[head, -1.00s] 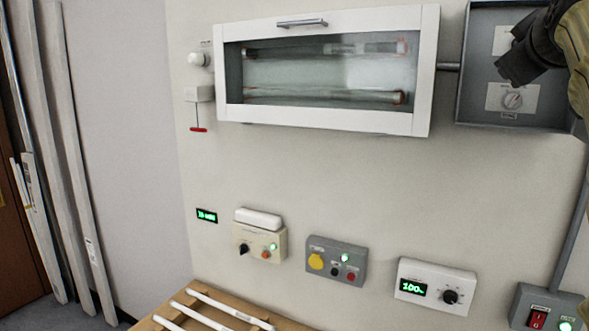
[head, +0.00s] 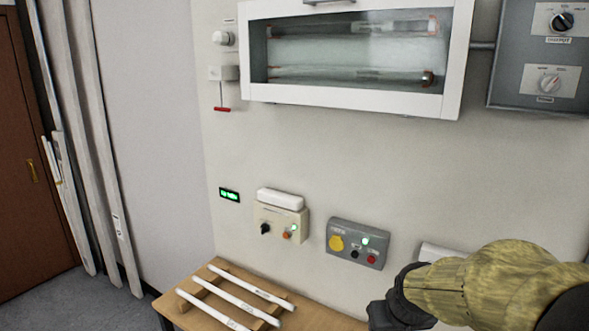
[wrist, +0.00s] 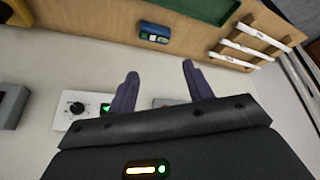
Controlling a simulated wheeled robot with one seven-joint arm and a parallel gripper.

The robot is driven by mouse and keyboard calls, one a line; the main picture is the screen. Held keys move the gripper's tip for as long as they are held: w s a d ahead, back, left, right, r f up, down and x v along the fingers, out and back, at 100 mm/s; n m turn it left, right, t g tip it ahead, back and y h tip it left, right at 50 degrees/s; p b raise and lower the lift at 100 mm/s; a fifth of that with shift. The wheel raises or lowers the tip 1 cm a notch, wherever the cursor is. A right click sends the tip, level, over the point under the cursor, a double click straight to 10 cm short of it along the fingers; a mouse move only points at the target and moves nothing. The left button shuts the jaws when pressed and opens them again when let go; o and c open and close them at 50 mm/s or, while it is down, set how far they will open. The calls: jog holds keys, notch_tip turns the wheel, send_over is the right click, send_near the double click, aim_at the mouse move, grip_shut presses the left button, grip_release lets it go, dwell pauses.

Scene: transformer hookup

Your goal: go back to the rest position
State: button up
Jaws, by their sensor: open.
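My gripper (wrist: 159,82) shows in the wrist view with its two dark purple fingers apart and nothing between them. In the head view my arm crosses the lower right, in a camouflage-patterned sleeve, with its dark end low in the frame; the fingers cannot be made out there. The arm hides part of a white box (head: 440,252) on the wall. A grey control box (head: 357,243) with a yellow button is to the left of the arm, apart from it.
A wooden table (head: 205,315) with several white rods stands below the wall boxes. A glass-fronted cabinet (head: 460,55) and a grey switch panel (head: 520,95) hang above. A beige switch box (head: 282,220) is on the wall. Long white boards (head: 105,150) lean at left near a brown door (head: 22,220).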

jog(key=s+a+f+g, duration=0.2)
jog(key=s+a+f, duration=0.1)
jog(key=s+f, duration=0.4)
jog(key=shift+s+a+f+g, duration=0.3)
jog(key=shift+s+a, duration=0.1)
jog(key=shift+s, duration=0.5)
dwell(1.0)
